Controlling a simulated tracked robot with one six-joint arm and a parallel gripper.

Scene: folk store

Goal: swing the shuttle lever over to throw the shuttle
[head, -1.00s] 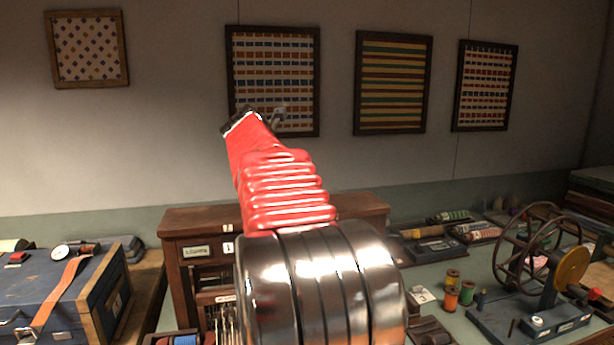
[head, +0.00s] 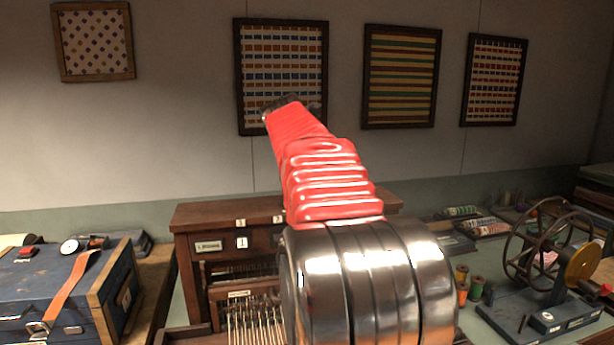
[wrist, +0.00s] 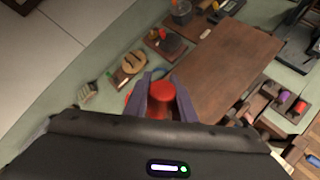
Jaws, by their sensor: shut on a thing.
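The wooden loom cabinet (head: 283,208), with pale threads in its front opening, stands on the bench in the head view, partly behind my arm. Its flat brown top (wrist: 225,62) fills the upper right of the wrist view. My gripper (wrist: 161,92) is beside this top in the wrist view, its two grey-purple fingers closed on a red knob (wrist: 159,106), which looks like the lever's handle. The lever's shaft is hidden below the knob. In the head view my arm hides the gripper's fingers and the lever.
A blue case (head: 62,292) with an orange strap stands at the left. A winding wheel (head: 545,245) on a blue base and thread spools (head: 476,287) stand at the right. Small bench items (wrist: 127,66) lie near the gripper in the wrist view. Framed weavings hang on the wall.

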